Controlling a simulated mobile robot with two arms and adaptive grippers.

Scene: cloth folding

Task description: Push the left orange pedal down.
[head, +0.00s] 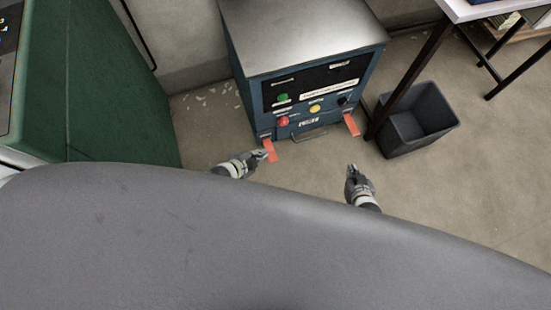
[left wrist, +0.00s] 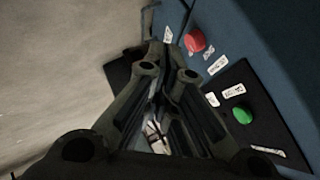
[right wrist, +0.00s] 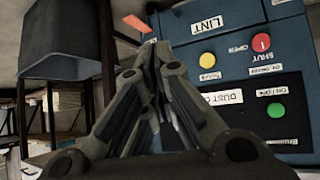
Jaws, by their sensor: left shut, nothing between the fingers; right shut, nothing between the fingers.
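The left orange pedal (head: 271,151) sticks out from the lower left front of the blue machine (head: 245,100). My left gripper (head: 262,156) is shut and empty, with its fingertips at the pedal's left edge. I cannot tell whether they touch it or are above it. In the left wrist view the shut fingers (left wrist: 165,85) are near the machine's front, and I cannot make out the pedal there. My right gripper (head: 352,168) is shut and empty over the floor. The right orange pedal (head: 352,124) is beyond it and also shows in the right wrist view (right wrist: 137,23).
The machine's front has a red button (head: 284,121), a yellow button (head: 315,109), a green button (head: 283,97) and a low handle (head: 310,136). A dark bin (head: 400,139) and a table (head: 480,12) stand right. A green cabinet (head: 95,90) stands left.

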